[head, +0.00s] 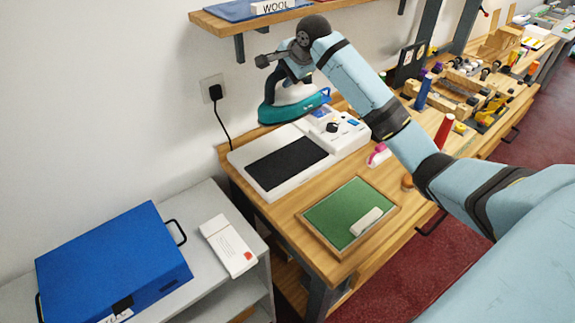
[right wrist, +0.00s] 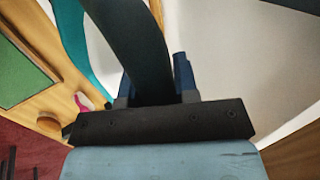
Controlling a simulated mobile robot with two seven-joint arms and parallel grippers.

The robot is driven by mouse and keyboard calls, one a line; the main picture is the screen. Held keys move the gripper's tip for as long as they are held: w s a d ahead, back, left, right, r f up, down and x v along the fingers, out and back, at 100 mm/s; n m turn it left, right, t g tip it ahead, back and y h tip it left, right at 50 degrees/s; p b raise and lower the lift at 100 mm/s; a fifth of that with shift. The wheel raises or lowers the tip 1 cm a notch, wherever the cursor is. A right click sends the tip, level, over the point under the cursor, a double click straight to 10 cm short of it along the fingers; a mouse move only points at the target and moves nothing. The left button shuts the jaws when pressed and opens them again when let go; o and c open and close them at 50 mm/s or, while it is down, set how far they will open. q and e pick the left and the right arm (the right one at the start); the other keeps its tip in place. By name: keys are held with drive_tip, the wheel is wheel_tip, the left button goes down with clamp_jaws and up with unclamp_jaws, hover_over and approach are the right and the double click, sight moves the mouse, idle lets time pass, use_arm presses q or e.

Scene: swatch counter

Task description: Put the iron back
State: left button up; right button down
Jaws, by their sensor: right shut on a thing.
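The iron has a teal body (head: 288,109) and shows in the head view at the back of the wooden counter, close to the wall. My right gripper (head: 290,78) reaches it from above and is shut on its dark handle. In the right wrist view the black handle (right wrist: 130,38) passes between my blue fingers (right wrist: 153,88), with part of the teal body (right wrist: 82,45) beside it. I cannot tell whether the iron touches the surface below. A white base with a black pad (head: 287,163) lies in front of it. My left gripper is not in view.
A white box with a dial (head: 340,132) adjoins the base. A shelf (head: 262,22) overhangs at the wall. A green board (head: 340,212) with a pale block lies in front. A blue case (head: 110,262) and white packet (head: 228,246) sit on a grey cabinet.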

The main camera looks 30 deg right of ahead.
drive_tip(key=shift+w+d+r+m, duration=0.15)
drive_tip(key=shift+w+d+m, duration=0.15)
drive_tip(key=shift+d, duration=0.1)
drive_tip(key=shift+f+h, duration=0.3)
wheel_tip(320, 180, down, 19)
drive_tip(key=p, duration=0.1)
drive_tip(key=shift+p, duration=0.4)
drive_tip(key=c, duration=1.2)
unclamp_jaws()
drive_tip(key=shift+f, duration=0.2)
drive_tip(key=o, duration=0.3)
drive_tip(key=shift+r, duration=0.1)
